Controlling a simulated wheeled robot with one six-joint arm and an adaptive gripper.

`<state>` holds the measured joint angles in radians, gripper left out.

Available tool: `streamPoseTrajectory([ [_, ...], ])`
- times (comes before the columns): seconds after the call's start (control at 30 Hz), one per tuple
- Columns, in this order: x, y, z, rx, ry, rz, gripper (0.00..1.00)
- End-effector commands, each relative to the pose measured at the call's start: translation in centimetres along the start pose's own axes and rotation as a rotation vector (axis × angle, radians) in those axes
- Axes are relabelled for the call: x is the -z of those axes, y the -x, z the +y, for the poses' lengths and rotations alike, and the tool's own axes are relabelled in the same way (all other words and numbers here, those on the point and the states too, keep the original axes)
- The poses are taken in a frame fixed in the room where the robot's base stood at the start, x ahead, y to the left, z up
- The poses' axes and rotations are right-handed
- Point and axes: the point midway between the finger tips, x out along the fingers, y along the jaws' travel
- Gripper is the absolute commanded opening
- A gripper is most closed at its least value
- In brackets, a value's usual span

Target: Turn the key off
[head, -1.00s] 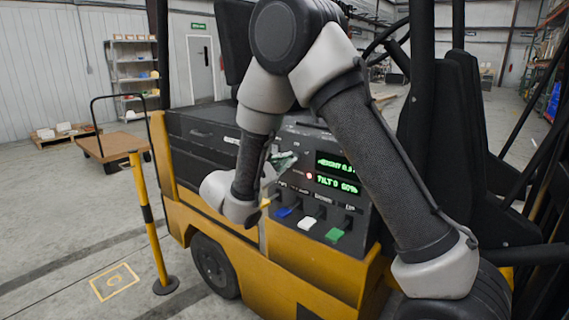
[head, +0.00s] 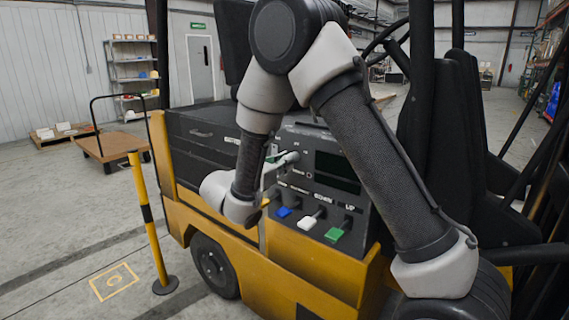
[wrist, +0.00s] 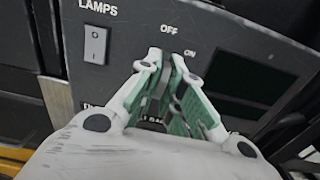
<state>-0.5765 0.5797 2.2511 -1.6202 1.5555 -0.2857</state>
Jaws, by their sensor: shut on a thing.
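My gripper (wrist: 171,58) reaches the dark control panel in the wrist view, its green-padded fingers closed on the key. The key itself is mostly hidden between the fingers and cannot be made out clearly. The printed OFF and ON marks show just beyond the fingertips, OFF above them and ON to the right. In the head view my gripper (head: 284,158) is at the panel's upper left, partly behind my arm. The panel's display (head: 337,172) is dark and also looks dark in the wrist view (wrist: 246,78).
A LAMPS rocker switch (wrist: 96,44) is left of the fingers. Blue (head: 284,212), white (head: 307,223) and green (head: 334,235) lever knobs stick out below the display. A yellow post (head: 148,222) stands left of the yellow forklift (head: 290,262).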

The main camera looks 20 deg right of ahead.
Motion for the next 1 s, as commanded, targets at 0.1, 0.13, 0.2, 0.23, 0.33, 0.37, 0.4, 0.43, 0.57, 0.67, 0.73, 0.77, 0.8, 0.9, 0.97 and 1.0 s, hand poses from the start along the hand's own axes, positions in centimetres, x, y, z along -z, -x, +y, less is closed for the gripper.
streamPoseTrajectory([
  [0.1,0.14,0.04,-0.02,-0.001,0.026,0.003,0.0],
  [0.13,0.15,0.04,-0.02,-0.001,0.03,0.003,0.0],
  [0.2,0.15,0.04,-0.02,-0.001,0.038,0.003,0.0],
  [0.23,0.15,0.04,-0.02,-0.001,0.04,0.003,0.0],
  [0.33,0.16,0.04,-0.02,-0.001,0.043,0.003,0.0],
  [0.37,0.16,0.05,-0.02,-0.001,0.044,0.003,0.0],
  [0.4,0.17,0.05,-0.02,-0.001,0.043,0.003,0.0],
  [0.43,0.17,0.05,-0.02,-0.001,0.043,0.003,0.0],
  [0.57,0.17,0.05,-0.03,-0.001,0.043,0.003,0.0],
  [0.67,0.17,0.04,-0.03,-0.001,0.043,0.003,0.2],
  [0.73,0.14,0.04,-0.02,-0.001,0.042,0.002,0.29],
  [0.77,0.13,0.04,-0.02,-0.001,0.042,0.002,0.29],
  [0.8,0.12,0.03,-0.02,-0.001,0.041,0.002,0.29],
  [0.9,0.09,0.02,-0.02,-0.001,0.041,0.002,0.29],
  [0.97,0.07,0.02,-0.02,0.0,0.041,0.001,0.29],
  [1.0,0.07,0.06,-0.01,-0.001,0.04,0.001,0.29],
])
